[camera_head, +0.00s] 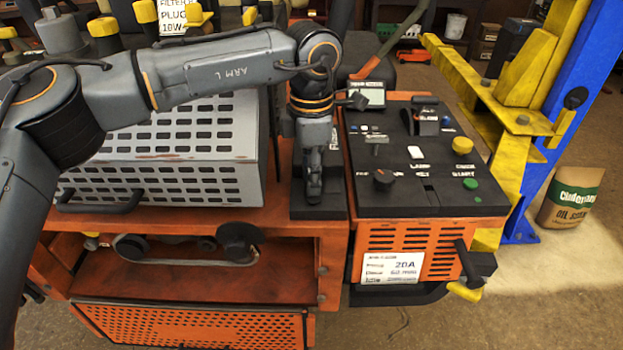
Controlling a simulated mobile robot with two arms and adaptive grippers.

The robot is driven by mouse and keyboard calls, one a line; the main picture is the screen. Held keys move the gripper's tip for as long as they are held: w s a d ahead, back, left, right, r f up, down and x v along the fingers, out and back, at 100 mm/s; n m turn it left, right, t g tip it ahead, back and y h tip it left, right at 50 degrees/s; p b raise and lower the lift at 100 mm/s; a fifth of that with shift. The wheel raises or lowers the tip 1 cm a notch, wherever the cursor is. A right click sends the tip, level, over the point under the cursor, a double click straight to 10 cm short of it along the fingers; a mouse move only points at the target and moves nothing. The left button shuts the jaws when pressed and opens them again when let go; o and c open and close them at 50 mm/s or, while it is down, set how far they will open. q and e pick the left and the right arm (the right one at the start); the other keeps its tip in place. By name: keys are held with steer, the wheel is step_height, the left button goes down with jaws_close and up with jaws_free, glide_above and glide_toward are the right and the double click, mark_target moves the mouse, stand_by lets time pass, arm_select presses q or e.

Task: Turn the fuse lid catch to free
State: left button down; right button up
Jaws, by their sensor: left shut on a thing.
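A narrow black box (335,208), which looks like the fuse box, sits between the grey slotted cover and the orange control console. My left gripper (314,196) points down over it, with its fingers at the box's near part. The gripper is shut on the fuse lid catch, which its fingers hide. I cannot tell which way the catch is turned. A white label on the box is partly covered by the gripper. My right gripper is not in view.
The orange console (410,238) with a black top, knobs and buttons stands close on the right. The grey slotted cover (180,165) is close on the left. A yellow and blue lift post (575,100) and a paper sack (572,198) are further right.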

arm_select(q)
steer(key=shift+m, duration=0.9)
steer(key=c, duration=1.1)
jaws_free()
steer(key=shift+r, duration=0.1)
